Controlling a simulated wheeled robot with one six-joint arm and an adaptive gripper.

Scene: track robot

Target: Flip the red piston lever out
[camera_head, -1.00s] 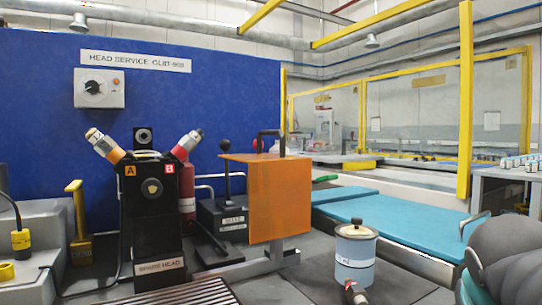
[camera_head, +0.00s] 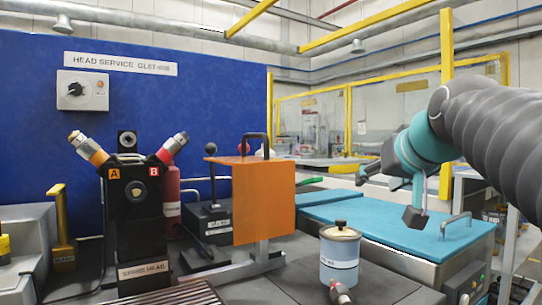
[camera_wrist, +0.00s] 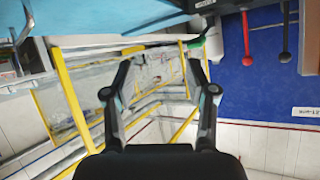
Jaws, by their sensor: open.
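In the wrist view a red lever (camera_wrist: 283,54) with a rounded knob shows at the upper right, beside a black lever (camera_wrist: 246,58), against a blue wall. In the head view only a bit of red (camera_head: 243,148) shows above the orange panel (camera_head: 264,203), which hides what is behind it. My gripper (camera_head: 388,195) is on the right, above the blue-topped bench and well apart from the panel. In the wrist view its fingers (camera_wrist: 159,92) are spread, with nothing between them.
A black spare-head stand (camera_head: 137,230) and a black-knobbed lever unit (camera_head: 209,226) stand left of the panel. A blue-white canister (camera_head: 339,260) stands in front. A metal handle (camera_head: 455,222) rises from the blue bench top (camera_head: 400,225). Yellow fence posts stand behind.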

